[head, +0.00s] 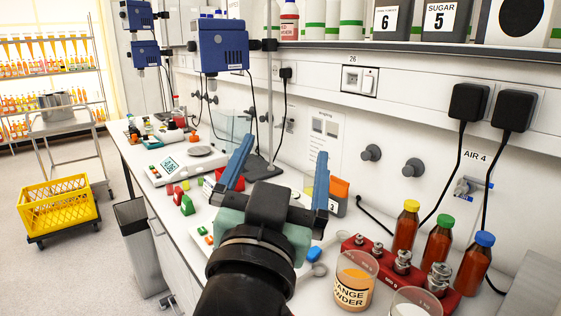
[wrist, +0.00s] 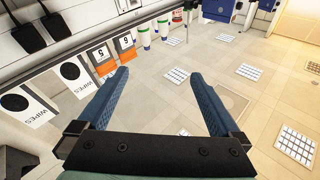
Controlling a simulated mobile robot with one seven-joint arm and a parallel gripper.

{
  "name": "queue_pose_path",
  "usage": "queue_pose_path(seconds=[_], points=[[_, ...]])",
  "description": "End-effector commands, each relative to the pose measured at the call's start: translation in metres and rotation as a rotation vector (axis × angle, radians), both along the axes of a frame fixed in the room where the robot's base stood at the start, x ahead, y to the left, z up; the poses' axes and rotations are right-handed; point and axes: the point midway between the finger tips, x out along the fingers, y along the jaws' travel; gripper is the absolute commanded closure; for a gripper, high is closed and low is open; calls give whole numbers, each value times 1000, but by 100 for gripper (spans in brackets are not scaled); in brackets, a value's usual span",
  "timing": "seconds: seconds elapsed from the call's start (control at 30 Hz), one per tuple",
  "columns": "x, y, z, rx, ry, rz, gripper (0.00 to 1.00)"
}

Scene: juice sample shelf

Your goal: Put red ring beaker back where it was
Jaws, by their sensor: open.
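My gripper (head: 282,155) is open and empty above the workbench, its two blue fingers spread apart and pointing up. In the wrist view the open fingers (wrist: 159,76) have nothing between them. I cannot make out a red ring on any beaker. A glass beaker labelled orange powder (head: 354,284) stands on the bench at the lower right, right of my gripper. A second beaker with pale contents (head: 414,304) is cut off by the bottom edge. My gripper and arm hide part of the bench.
A red rack (head: 384,262) with metal weights and several brown bottles (head: 438,242) stand at the right. A stand with a blue device (head: 222,48) and a scale (head: 186,166) are farther back. A shelf (head: 400,45) runs above. A yellow crate (head: 58,205) is on the floor at left.

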Motion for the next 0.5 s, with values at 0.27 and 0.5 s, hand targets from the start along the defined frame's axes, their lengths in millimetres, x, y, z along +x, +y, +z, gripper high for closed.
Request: queue_pose_path(seconds=[0.27,0.5], points=[[-103,1,145,-201,-469,67,0],[-120,2,159,-231,-532,69,0]])
